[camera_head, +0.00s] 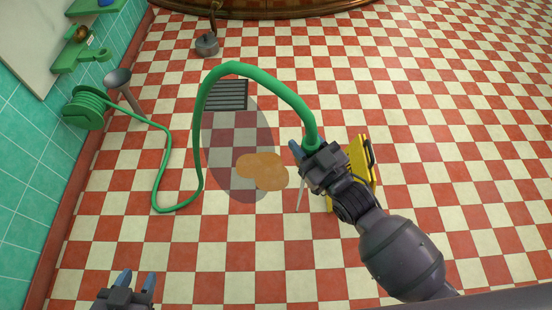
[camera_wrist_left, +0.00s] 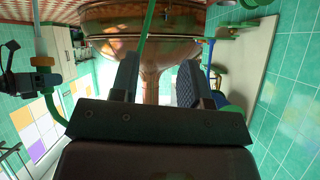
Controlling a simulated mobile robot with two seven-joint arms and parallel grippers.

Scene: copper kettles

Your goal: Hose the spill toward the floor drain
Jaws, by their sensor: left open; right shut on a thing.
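A green hose (camera_head: 166,140) runs from a wall reel (camera_head: 86,106) across the floor and arches up to my right gripper (camera_head: 309,146), which is shut on it near its end. A thin pale tip points down from the gripper. An orange-brown spill (camera_head: 262,172) lies on the checkered floor inside a dark oval patch (camera_head: 225,134). The dark grated floor drain (camera_head: 227,95) is just above the spill, at the top of the patch. My left gripper (camera_head: 136,281) is open and empty at the lower left. Its two fingers (camera_wrist_left: 160,80) also show in the left wrist view.
A yellow folding stand (camera_head: 360,160) is right behind my right gripper. A grey funnel-shaped thing (camera_head: 119,80) stands near the left wall. A small grey pot-like thing (camera_head: 207,45) and a large copper vessel (camera_head: 270,8) are at the back. Floor at right is clear.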

